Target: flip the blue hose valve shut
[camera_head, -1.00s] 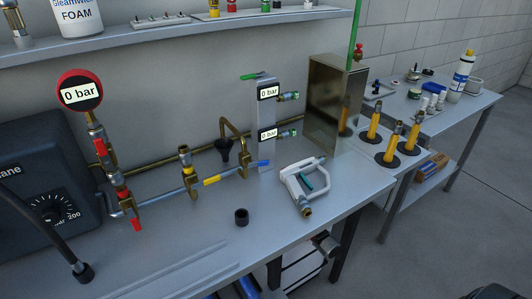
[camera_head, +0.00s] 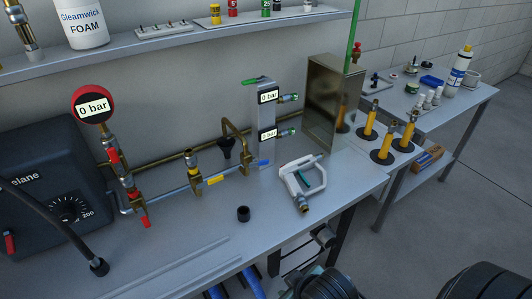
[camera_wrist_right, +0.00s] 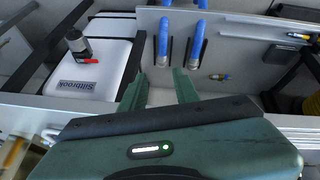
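A small blue lever (camera_head: 264,162) sits at the foot of the grey gauge panel (camera_head: 267,150) on the bench, at the right end of the pipe run. I take it as the blue hose valve; it is too small to tell its exact setting. Both panel gauges read 0 bar. My right gripper shows in the right wrist view (camera_wrist_right: 158,92), its two green fingers apart with nothing between them. The blue lever cannot be made out in that view. Dark parts of my right arm show at the bottom of the head view, below the bench edge. My left gripper is not in view.
A yellow lever (camera_head: 215,180), a round red gauge (camera_head: 94,104) and a white clamp-like frame (camera_head: 300,178) are on the bench. The right wrist view shows blue hoses (camera_wrist_right: 165,38) and a white Siltbrook box (camera_wrist_right: 90,75).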

